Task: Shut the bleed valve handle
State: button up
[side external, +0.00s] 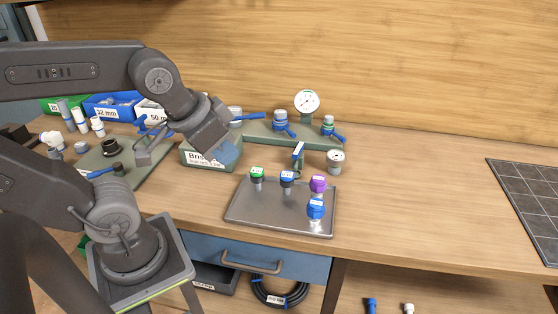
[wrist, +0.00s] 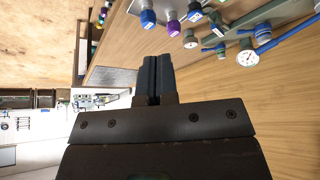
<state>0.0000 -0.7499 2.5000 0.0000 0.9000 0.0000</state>
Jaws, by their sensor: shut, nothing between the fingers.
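The green manifold (side external: 258,133) stands at the back of the bench with a round gauge (side external: 306,102) and blue-handled valves. One valve (side external: 281,119) is left of the gauge and another valve (side external: 328,124) is right of it. No label shows which handle is the bleed valve's. My gripper (side external: 226,153) is left of these, above the bench and apart from the handles. In the wrist view its fingers (wrist: 152,78) are shut and empty; the gauge (wrist: 247,57) and a long blue handle (wrist: 285,36) are to their right.
A metal tray (side external: 245,213) with several coloured caps lies in front of the manifold. A labelled green box (side external: 197,156) is beside my gripper. Blue bins (side external: 102,101) and loose fittings are at the left. A dark gridded mat (side external: 525,198) is at the right, with clear bench before it.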

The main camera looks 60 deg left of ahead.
jog(key=shift+o, duration=0.7)
jog(key=shift+w+r, duration=0.1)
jog(key=o, duration=0.6)
jog(key=w+a+r+n+g, duration=0.1)
jog(key=w+a+r+n, duration=0.1)
jog(key=w, duration=0.6)
jog(key=shift+a+r+g, duration=0.3)
jog(key=shift+a+r, duration=0.05)
jog(key=shift+r, duration=0.1)
jog(key=shift+n+g, duration=0.6)
jog(key=shift+n, duration=0.2)
jog(key=w+a, duration=0.1)
jog(key=w, duration=0.1)
jog(key=w+a, duration=0.1)
jog(key=w, duration=0.3)
jog(key=shift+w+a+r, duration=0.1)
jog(key=shift+a, duration=0.3)
jog(key=n+g, duration=0.3)
jog(key=n, duration=0.1)
send_over(299, 148)
notch_tip(299, 148, down, 9)
notch_tip(299, 148, down, 13)
jog(key=shift+r, duration=0.1)
jog(key=shift+c, duration=0.2)
grip_shut()
